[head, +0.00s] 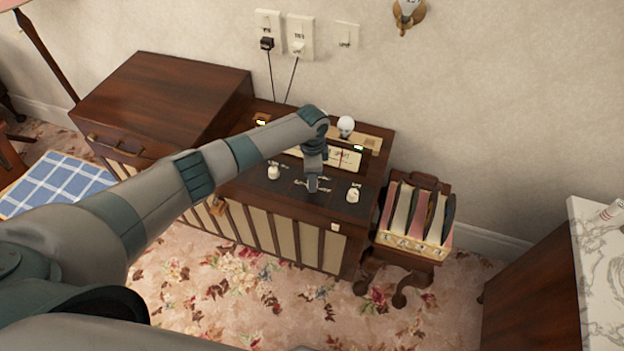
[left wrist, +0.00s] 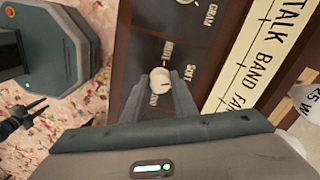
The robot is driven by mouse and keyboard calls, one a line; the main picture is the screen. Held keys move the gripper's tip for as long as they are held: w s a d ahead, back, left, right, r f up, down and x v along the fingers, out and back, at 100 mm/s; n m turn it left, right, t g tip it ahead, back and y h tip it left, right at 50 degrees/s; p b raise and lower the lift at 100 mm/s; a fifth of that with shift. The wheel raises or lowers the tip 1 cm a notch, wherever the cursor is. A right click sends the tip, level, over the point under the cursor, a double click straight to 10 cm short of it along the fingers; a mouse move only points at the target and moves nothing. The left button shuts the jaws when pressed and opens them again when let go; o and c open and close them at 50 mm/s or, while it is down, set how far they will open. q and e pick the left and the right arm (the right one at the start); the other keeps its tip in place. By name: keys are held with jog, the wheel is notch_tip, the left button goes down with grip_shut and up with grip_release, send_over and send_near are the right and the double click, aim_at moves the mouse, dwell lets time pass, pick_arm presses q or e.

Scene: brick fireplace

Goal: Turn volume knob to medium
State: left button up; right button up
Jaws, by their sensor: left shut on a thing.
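The volume knob (left wrist: 159,79) is a small round cream knob on the radio's dark panel. In the left wrist view, lettering around it seems to read SOFT, MIDDLE and LOUD. A small dark mark shows on its face, but I cannot tell its exact setting. My left gripper (left wrist: 162,88) is shut on this knob, with one finger on each side. In the head view my left gripper (head: 313,186) reaches down onto the middle of the panel and hides the knob.
White knobs stand to the left (head: 273,172) and right (head: 353,194) of my gripper. The cream tuning scale (head: 345,158) lies behind it. A record rack (head: 416,224) stands right of the radio (head: 282,238). A wooden cabinet (head: 165,90) adjoins on the left.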

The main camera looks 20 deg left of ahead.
pick_arm(q)
jog(key=m+b, duration=0.1)
jog(key=m, duration=0.4)
jog(key=shift+w+m, duration=0.1)
jog(key=shift+m, duration=0.2)
jog(key=m+b, duration=0.1)
jog(key=m, duration=0.3)
jog(key=shift+m, duration=0.4)
jog(key=o, duration=1)
jog(key=shift+o, duration=0.2)
jog(key=shift+r, duration=0.2)
